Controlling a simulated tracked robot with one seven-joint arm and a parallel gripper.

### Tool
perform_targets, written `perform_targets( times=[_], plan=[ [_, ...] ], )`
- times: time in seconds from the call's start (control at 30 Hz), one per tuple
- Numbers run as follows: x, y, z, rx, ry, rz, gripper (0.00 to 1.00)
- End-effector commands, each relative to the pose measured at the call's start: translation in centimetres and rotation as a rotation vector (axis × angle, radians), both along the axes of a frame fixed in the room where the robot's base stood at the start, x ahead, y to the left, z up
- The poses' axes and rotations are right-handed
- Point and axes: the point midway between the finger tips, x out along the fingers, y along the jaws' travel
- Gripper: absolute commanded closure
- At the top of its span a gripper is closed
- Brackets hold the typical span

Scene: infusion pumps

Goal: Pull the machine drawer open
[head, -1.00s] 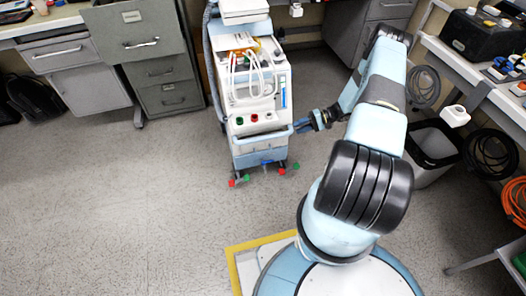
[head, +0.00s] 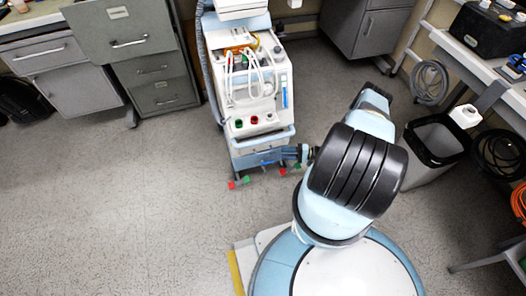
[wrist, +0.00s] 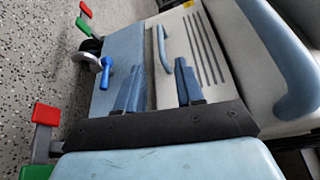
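The machine (head: 257,90) is a white and pale blue wheeled unit, seen ahead in the head view. Its lower front, where the drawer (head: 252,158) is, has my gripper (head: 303,153) at its right side. In the wrist view, the drawer front (wrist: 183,47) is a pale panel with slots and a blue bar handle (wrist: 163,50). My gripper (wrist: 160,72) is open, its two blue fingers apart. The handle lies between the fingertips in the picture. I cannot tell whether they touch it. The drawer looks shut.
Coloured red and green feet (head: 237,184) stick out at the machine's base. A blue lever (wrist: 105,72) shows by a caster. Grey cabinets (head: 158,75) stand at the left. A waste bin (head: 435,140) and a workbench (head: 500,85) are at the right.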

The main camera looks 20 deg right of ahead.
Motion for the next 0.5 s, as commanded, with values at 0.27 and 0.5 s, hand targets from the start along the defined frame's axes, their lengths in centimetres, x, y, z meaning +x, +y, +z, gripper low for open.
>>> perform_targets(
  times=[0.27,0.5],
  plan=[
    [1.8,4.3,-0.4,0.0,0.0,0.001,0.63],
    [3.3,8.1,-0.7,0.0,0.0,0.0,0.63]
  ],
)
